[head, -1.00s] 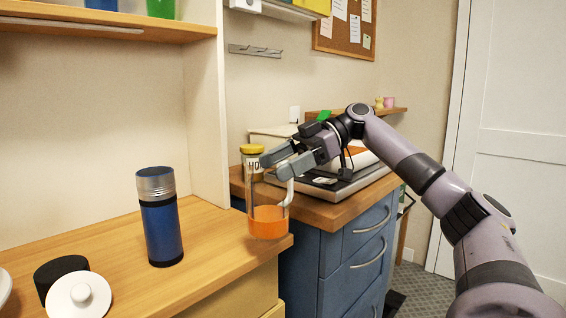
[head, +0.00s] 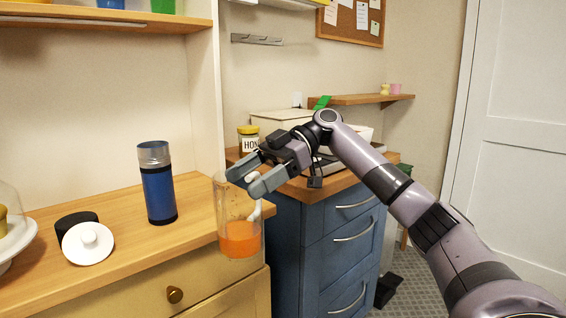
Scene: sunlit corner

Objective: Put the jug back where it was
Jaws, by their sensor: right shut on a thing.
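The jug (head: 238,238) is a clear, tall vessel with orange liquid in its lower part and a pale handle on its right side. It is upright. My right gripper (head: 254,184) is shut on the jug at its handle side, near the upper part. The jug's base overlaps the front right edge of the wooden counter (head: 198,203) and the drawer front below. It appears held in the air there, clear of the counter top. My left gripper is not in view.
A blue flask (head: 158,190) stands on the counter left of the jug. A white lid (head: 88,243), a black round thing (head: 75,222) and a cake stand (head: 15,240) are further left. A honey jar (head: 248,140) stands behind on the blue cabinet's top. Bare counter lies between flask and jug.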

